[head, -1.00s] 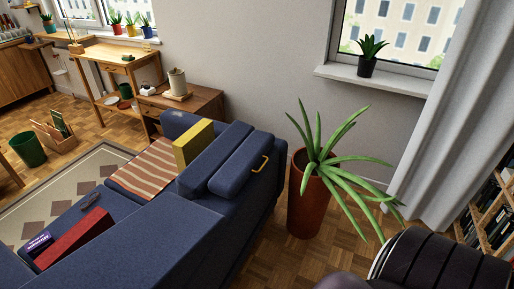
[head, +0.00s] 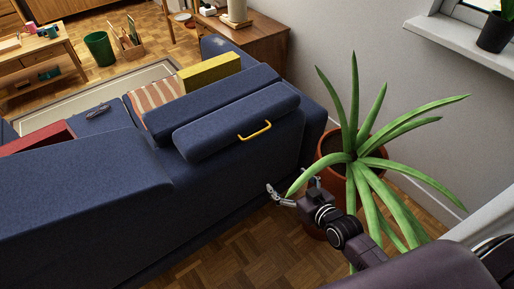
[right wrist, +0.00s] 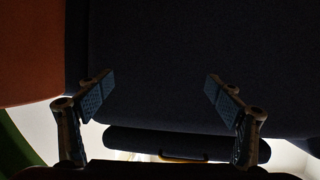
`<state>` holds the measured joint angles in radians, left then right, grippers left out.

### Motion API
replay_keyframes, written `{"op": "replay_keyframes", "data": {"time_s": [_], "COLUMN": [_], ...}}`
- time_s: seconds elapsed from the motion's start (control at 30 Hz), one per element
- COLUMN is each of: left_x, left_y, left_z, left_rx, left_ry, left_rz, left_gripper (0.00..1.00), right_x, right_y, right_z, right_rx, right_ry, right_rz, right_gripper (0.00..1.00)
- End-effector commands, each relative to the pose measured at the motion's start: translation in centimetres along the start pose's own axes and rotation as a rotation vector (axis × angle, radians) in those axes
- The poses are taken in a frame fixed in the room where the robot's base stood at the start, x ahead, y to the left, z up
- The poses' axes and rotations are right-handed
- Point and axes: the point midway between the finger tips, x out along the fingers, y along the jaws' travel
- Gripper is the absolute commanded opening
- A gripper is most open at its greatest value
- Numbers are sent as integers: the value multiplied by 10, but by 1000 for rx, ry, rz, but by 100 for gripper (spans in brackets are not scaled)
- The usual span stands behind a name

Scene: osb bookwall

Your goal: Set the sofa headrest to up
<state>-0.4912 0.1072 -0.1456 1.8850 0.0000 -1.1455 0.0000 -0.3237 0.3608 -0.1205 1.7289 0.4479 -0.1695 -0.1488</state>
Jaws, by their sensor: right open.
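The dark blue sofa (head: 80,190) stands with its back toward me in the head view. Its headrest (head: 215,128) is a padded blue block against the upper back, behind another blue cushion. A yellow handle (head: 255,131) is on the headrest's near face. My right gripper (head: 293,190) is open and empty, below and right of the handle, apart from it, near the sofa back. In the right wrist view the open fingers (right wrist: 158,95) face the dark sofa back; the headrest (right wrist: 225,146) and handle (right wrist: 183,158) show at the bottom edge. My left gripper is not in view.
A potted plant (head: 352,150) with long green leaves stands right beside the sofa, and its leaves overlap my right arm. A yellow cushion (head: 210,72) and red cushion (head: 36,137) rest on the sofa. A strip of parquet floor (head: 225,240) is free behind it.

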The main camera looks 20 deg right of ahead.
Motion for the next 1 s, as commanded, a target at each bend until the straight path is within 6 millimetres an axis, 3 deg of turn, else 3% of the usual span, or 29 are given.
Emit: {"op": "replay_keyframes", "data": {"time_s": [0.1, 0.2, 0.33, 0.57, 1.0], "left_x": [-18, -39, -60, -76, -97], "left_y": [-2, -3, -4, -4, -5], "left_z": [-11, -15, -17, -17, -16], "left_rx": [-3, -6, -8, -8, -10], "left_ry": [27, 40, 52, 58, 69], "left_rz": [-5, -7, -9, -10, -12], "left_gripper": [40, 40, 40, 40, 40], "right_x": [-2, -15, -30, -34, 19], "right_y": [-16, -29, -43, -52, -60], "right_z": [-57, -100, -136, -159, -179], "right_rx": [-13, -19, -28, -29, -29], "right_ry": [157, 257, 341, 385, 383], "right_rz": [-52, -92, -130, -150, -149], "right_gripper": [85, 85, 85, 85, 85]}}
